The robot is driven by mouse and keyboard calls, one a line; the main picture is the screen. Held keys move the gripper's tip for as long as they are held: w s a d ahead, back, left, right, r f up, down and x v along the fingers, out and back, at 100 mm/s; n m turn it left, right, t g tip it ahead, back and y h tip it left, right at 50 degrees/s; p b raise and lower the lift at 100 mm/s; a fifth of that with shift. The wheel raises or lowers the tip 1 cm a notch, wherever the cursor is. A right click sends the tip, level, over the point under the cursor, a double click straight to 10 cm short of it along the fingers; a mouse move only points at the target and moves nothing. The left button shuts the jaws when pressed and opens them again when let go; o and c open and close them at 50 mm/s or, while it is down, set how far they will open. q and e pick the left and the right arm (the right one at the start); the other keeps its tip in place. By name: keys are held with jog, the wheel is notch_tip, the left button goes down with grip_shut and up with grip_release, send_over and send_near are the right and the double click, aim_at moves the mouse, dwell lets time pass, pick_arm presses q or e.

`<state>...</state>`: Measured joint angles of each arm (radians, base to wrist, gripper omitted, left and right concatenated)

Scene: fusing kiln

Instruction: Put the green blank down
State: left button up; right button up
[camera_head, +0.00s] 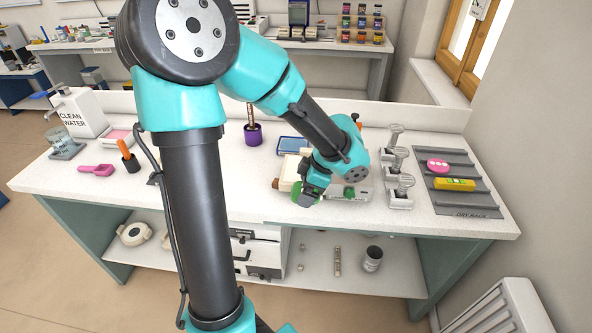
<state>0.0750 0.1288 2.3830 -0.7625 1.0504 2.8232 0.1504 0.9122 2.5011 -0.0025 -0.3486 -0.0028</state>
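The green blank (297,190) is a small green piece, mostly hidden behind the fingers of my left gripper (308,193). The gripper appears shut on it, over the front left of a pale, low device (282,185) on the bench. My arm covers much of that device. I cannot tell whether the blank touches anything beneath it. My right gripper is not in view.
Several grey stamp-like tools (399,190) stand between the device and rack. A blue-topped item (293,145) lies behind the gripper. The bench front left is fairly clear.

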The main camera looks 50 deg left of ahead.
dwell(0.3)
pick_arm(q)
send_near(289, 176)
jog(key=w+f, duration=0.1)
jog(key=w+a+f, duration=0.1)
jog(key=w, duration=0.1)
jog(key=shift+f, duration=0.3)
jog(key=shift+w+a, duration=0.15)
jog(key=shift+w+a+f, duration=0.1)
jog(key=shift+f, duration=1.7)
jog(key=shift+f, duration=0.4)
